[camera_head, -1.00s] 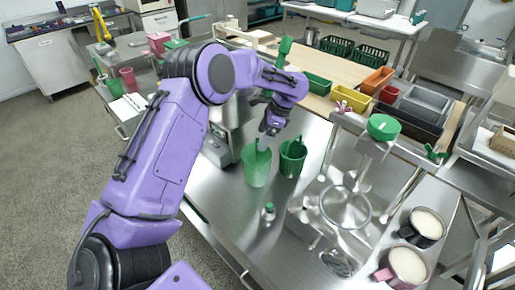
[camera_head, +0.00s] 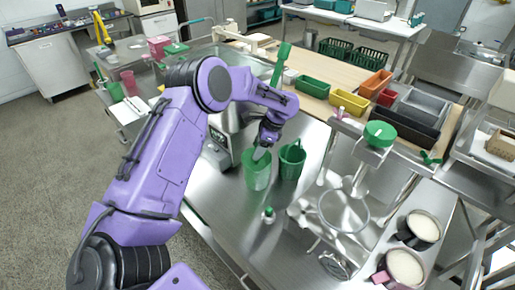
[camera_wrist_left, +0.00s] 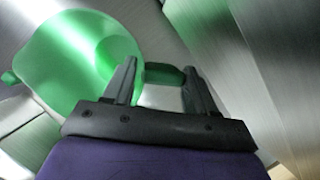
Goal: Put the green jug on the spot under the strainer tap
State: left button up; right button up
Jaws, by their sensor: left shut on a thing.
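The green jug (camera_head: 256,172), light and translucent, stands on the steel worktop left of a darker green bucket-like vessel (camera_head: 291,162). My left gripper (camera_head: 262,153) reaches down at the jug's rim and is shut on it. In the left wrist view the jug (camera_wrist_left: 75,60) fills the left side, and a dark green part, probably its handle, lies between the fingers (camera_wrist_left: 163,80). A round metal strainer (camera_head: 345,208) is on the steel worktop to the right. I cannot clearly make out its tap or the spot under it. My right gripper is not in view.
A green funnel-like bowl (camera_head: 380,132) is above and right of the strainer. Two filled mugs (camera_head: 424,226) (camera_head: 404,268) stand at the right. Colored bins (camera_head: 349,101) line the back board.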

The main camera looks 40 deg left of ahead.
pick_arm(q)
notch_tip(320, 180, up, 3)
jog(key=shift+w+r, duration=0.1)
jog(key=shift+r, duration=0.05)
jog(key=s+d+r+b, duration=0.3)
jog(key=s+d+r, duration=0.5)
jog(key=s, duration=0.3)
jog(key=shift+s+d+r, duration=0.2)
jog(key=shift+d+r, duration=0.05)
jog(key=shift+r, duration=0.6)
